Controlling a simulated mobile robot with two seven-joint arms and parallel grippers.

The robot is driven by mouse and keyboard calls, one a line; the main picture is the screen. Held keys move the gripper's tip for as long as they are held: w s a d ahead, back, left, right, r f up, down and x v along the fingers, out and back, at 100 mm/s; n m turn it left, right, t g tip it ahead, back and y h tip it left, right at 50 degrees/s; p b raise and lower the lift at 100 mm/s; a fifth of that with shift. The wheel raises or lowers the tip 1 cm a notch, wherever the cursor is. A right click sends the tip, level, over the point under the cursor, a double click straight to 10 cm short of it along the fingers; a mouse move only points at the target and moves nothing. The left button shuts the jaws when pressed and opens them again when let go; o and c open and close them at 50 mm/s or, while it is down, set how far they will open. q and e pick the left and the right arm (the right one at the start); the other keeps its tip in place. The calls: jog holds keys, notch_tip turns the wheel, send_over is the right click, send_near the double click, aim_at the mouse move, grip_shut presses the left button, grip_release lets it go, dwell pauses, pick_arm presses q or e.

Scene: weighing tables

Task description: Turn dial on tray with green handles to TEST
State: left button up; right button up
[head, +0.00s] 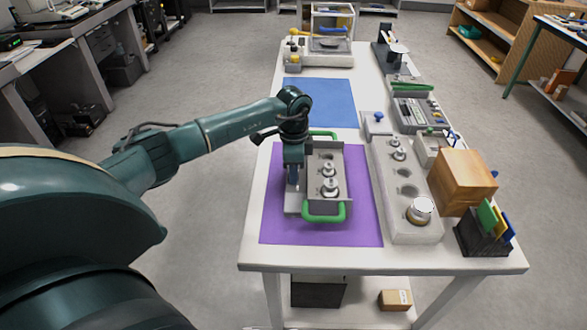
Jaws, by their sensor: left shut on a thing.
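The grey tray (339,205) with green handles stands on the purple mat (270,225). One green handle (325,214) is at its near end and the other (324,134) at its far end. Metal weights (329,185) sit in the tray. My left gripper (292,182) points down at the tray's left side, over a small ledge there. It is shut at the place of the dial. The dial and its markings are hidden behind the gripper, so its setting cannot be read. My right gripper is not in view.
A blue mat (318,100) lies beyond the purple one. A balance case (331,48) stands at the far end.

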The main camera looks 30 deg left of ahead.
pick_arm(q)
jog(key=c, duration=0.4)
jog(key=shift+o, duration=0.2)
